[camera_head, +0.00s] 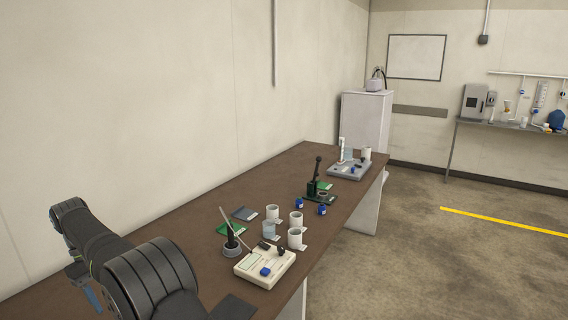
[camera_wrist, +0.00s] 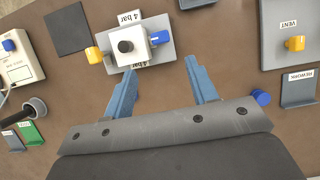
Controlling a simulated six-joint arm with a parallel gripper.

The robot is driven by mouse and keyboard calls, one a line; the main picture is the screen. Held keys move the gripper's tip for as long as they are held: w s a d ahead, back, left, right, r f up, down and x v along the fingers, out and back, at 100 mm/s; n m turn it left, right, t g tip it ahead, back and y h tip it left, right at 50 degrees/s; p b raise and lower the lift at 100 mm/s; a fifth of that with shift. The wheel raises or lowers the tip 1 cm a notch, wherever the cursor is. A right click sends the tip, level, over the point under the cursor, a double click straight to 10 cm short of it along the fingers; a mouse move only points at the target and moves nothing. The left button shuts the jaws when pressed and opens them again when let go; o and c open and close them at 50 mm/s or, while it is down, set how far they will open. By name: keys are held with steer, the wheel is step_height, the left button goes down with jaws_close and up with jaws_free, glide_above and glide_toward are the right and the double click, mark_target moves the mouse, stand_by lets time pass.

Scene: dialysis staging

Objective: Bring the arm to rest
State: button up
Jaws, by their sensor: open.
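My arm (camera_head: 140,275) shows at the lower left in the head view, over the near end of the brown table (camera_head: 290,165). My gripper (camera_wrist: 160,68) shows in the wrist view, with its two blue fingers spread apart and nothing between them. Beyond the fingertips is a white block (camera_wrist: 137,54) with a black knob on top and a blue fitting at its right side. It stands on a grey plate (camera_wrist: 166,22) with "4 bar" labels. The fingers appear apart from the block; the height between them cannot be told. In the head view the fingertips are not clearly visible.
In the wrist view, a yellow fitting (camera_wrist: 95,55), a blue cap (camera_wrist: 261,97), a VENT holder (camera_wrist: 274,15) and a REWORK holder (camera_wrist: 298,90) lie around. In the head view, a beige device (camera_head: 262,268), several cups (camera_head: 296,220) and a grey tray (camera_head: 345,172) stand along the table.

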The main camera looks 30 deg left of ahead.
steer(key=x, duration=1.1)
steer(key=shift+d+f, duration=0.1)
steer(key=shift+d, duration=0.05)
steer(key=shift+w+d+f+m, duration=0.1)
steer(key=shift+f+m, duration=0.2)
steer(key=shift+f, duration=0.05)
steer(key=m+g, duration=0.2)
steer(key=m, duration=0.2)
steer(key=shift+w+m, duration=0.15)
steer(key=shift+m, duration=0.25)
steer(key=m+g+y, duration=0.1)
steer(key=m, duration=0.3)
steer(key=shift+d, duration=0.1)
steer(key=m, duration=0.2)
steer(key=m+g+y, duration=0.1)
steer(key=m, duration=0.1)
steer(key=shift+w+d+r+y, duration=0.1)
steer(key=shift+y, duration=0.2)
steer(key=m+y, duration=0.1)
steer(key=m, duration=0.3)
steer(key=shift+d+m+g+y, duration=0.1)
steer(key=shift+m+g+y, duration=0.2)
steer(key=shift+m+y, duration=0.1)
